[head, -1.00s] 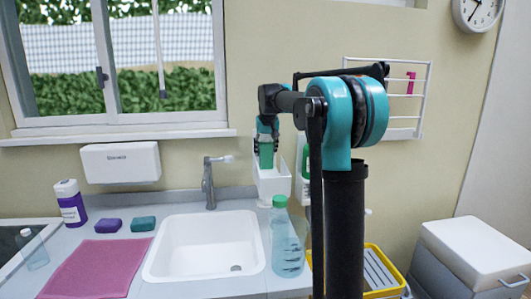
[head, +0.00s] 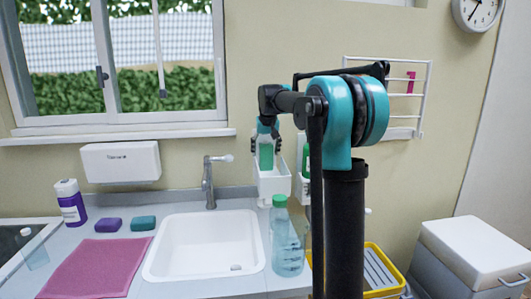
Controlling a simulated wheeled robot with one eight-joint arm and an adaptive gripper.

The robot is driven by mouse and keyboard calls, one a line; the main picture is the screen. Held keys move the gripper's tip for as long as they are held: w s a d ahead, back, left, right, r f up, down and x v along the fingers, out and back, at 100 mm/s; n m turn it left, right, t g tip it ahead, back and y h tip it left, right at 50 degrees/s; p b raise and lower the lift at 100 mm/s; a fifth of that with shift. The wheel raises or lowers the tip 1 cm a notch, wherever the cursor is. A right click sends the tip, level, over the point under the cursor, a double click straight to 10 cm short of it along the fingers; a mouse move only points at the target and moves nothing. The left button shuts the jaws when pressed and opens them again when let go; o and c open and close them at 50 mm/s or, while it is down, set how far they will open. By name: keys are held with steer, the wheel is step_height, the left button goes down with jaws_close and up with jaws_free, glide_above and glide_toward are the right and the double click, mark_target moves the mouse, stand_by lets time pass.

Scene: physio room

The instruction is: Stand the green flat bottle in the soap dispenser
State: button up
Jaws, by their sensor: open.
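The green flat bottle (head: 265,157) is upright, its lower part inside the white soap dispenser (head: 273,185) on the wall behind the sink. The dispenser's front wall hides its base. My gripper (head: 266,145) is open, with its fingers apart on either side of the bottle's upper part. Whether a finger still touches the bottle is too small to tell.
Another green bottle (head: 306,160) is in a white holder just to the right, partly behind my arm. A clear bottle with a green cap (head: 287,245) stands on the counter below. The sink (head: 205,245) is empty apart from a small pale piece.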

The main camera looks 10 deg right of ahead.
steer(key=v, duration=1.1)
steer(key=shift+s+r, duration=0.25)
steer(key=shift+r, duration=0.05)
stand_by(0.6)
